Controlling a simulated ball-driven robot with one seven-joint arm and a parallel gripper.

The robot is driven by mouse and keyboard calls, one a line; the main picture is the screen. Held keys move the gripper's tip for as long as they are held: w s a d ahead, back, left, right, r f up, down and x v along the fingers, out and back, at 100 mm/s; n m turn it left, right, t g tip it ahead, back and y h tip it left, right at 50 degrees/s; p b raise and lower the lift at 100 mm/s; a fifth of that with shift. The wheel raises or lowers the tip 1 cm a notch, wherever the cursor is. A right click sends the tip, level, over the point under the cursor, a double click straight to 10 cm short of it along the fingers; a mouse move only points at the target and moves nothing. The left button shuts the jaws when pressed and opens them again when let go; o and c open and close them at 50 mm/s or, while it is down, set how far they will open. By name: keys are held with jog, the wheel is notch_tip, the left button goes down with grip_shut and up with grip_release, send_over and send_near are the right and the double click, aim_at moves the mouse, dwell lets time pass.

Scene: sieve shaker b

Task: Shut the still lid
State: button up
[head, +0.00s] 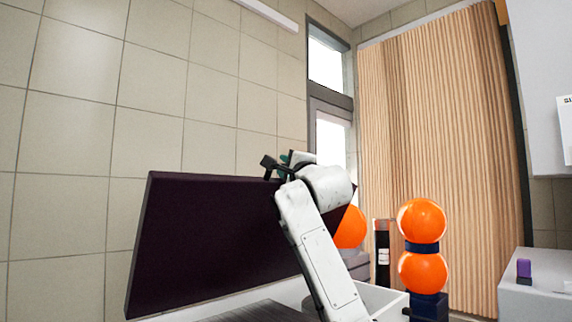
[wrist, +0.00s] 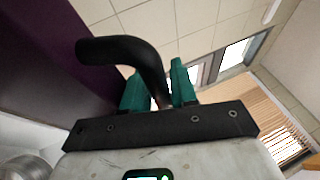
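The still lid is a large dark purple panel (head: 215,240), raised and tilted in the head view. It also fills the upper left of the wrist view (wrist: 40,50). A black curved handle (wrist: 125,50) stands out from the lid side, and its bar runs down between the teal fingers of my gripper (wrist: 158,85). The fingers lie close on both sides of the bar, with little or no gap. In the head view my gripper (head: 286,160) is at the lid's upper right edge, partly hidden by my white wrist.
Orange balls in a dark stand (head: 423,270) are right of my arm, with another orange ball (head: 350,228) behind it. A white counter (head: 540,300) with a purple object (head: 524,270) is at the right. A tiled wall (head: 70,110) is behind the lid.

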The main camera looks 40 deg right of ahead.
grip_shut()
dwell(0.5)
